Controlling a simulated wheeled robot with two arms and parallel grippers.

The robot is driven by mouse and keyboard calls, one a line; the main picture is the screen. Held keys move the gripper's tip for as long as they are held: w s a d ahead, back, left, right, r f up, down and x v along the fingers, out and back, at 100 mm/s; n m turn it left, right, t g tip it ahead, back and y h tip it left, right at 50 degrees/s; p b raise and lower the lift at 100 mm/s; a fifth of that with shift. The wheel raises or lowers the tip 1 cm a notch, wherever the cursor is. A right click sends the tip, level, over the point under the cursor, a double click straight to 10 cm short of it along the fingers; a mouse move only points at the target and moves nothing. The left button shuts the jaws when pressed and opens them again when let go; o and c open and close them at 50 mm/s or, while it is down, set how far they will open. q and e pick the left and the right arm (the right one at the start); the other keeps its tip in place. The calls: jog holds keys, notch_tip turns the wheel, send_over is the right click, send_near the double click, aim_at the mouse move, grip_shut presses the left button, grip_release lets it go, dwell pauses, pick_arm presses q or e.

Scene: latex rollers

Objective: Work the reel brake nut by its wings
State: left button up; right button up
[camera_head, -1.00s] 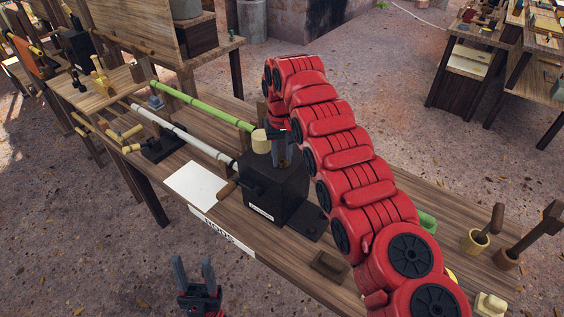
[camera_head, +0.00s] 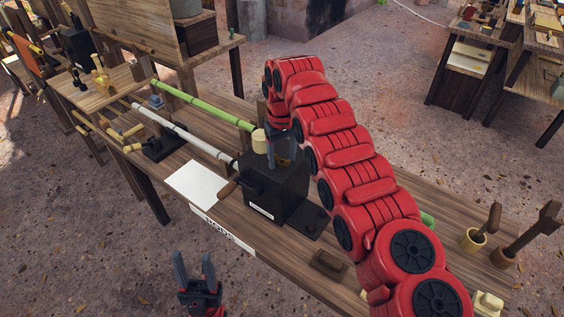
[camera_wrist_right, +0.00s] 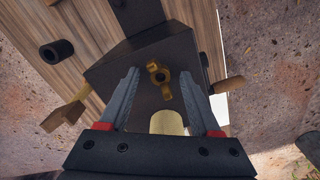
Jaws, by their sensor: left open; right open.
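The reel brake nut (camera_wrist_right: 160,78) is a small brass wing nut with a dark centre, seen in the right wrist view on a face of the black block (camera_wrist_right: 150,50). Its wings point up and down in that view. My right gripper (camera_wrist_right: 163,85) is open, with one finger on each side of the nut and a gap to it. In the head view the right gripper (camera_head: 284,150) is at the top of the black block (camera_head: 275,192), and the nut is hidden there. My left gripper (camera_head: 194,268) is open and empty, in front of the bench.
A cream cylinder (camera_head: 259,141) stands beside the right gripper. A white roller (camera_head: 185,134) and a green roller (camera_head: 203,106) run left from the block. A wooden handle (camera_head: 229,189) sticks out at its left. A white sheet (camera_head: 196,185) lies on the bench.

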aim_at(282, 164)
jog(key=shift+r, duration=0.4)
notch_tip(282, 164, up, 3)
jog(key=shift+a+r+p, duration=0.1)
jog(key=shift+p, duration=0.4)
notch_tip(282, 164, up, 13)
jog(key=p, duration=1.3)
jog(key=shift+w, duration=0.1)
